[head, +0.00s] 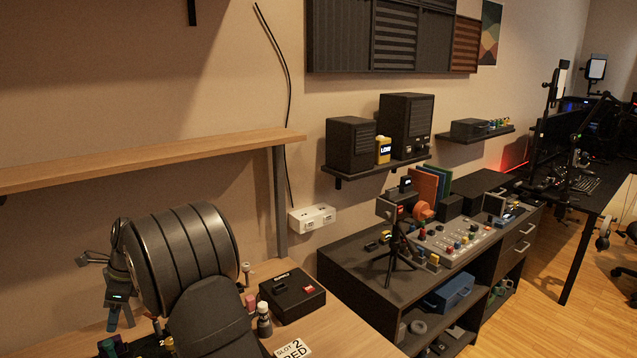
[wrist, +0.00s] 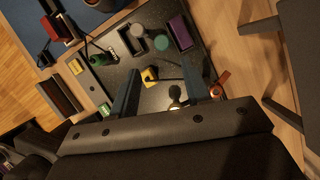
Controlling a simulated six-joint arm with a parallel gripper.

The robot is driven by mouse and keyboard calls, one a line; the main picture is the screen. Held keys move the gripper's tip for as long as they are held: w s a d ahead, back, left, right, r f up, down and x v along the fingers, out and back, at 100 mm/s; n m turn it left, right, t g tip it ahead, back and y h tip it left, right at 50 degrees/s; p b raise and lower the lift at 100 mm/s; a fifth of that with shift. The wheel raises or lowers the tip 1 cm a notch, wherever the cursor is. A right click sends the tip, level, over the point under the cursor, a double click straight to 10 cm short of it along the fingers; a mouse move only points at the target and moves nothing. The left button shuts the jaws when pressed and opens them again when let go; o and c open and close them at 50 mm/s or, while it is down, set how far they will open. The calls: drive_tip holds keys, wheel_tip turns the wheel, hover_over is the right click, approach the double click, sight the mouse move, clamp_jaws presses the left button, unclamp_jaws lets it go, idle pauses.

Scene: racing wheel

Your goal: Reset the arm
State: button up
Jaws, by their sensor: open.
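My gripper (head: 119,314) hangs at the far left of the head view, fingers pointing down, beside my large dark arm link. It is open, with nothing between its fingers. In the wrist view its two dark blue fingers (wrist: 165,88) stand apart above a dark tray (wrist: 120,72). A small yellow piece (wrist: 150,74) shows in the gap between them, lower down and apart from them. What lies directly below the gripper is partly hidden by the gripper body.
The tray holds a purple block (wrist: 180,33) and a green round piece (wrist: 161,42). An orange ring (wrist: 221,78) lies at its right. In the head view, a black box (head: 292,294) and a small bottle (head: 264,322) stand on the wooden table. A wooden shelf (head: 150,163) runs above.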

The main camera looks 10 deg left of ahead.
drive_tip(key=x, duration=0.8)
drive_tip(key=shift+w+a+r, duration=0.1)
drive_tip(key=shift+w+a, duration=0.1)
drive_tip(key=shift+w, duration=0.05)
drive_tip(key=w+a+v, duration=0.1)
drive_tip(key=v, duration=1.7)
drive_tip(key=n+t, duration=0.5)
drive_tip(key=n, duration=1.4)
hover_over(109, 341)
drive_tip(key=s+d, duration=0.4)
drive_tip(key=d, duration=0.1)
drive_tip(key=shift+a+h, duration=0.2)
drive_tip(key=shift+h, duration=0.2)
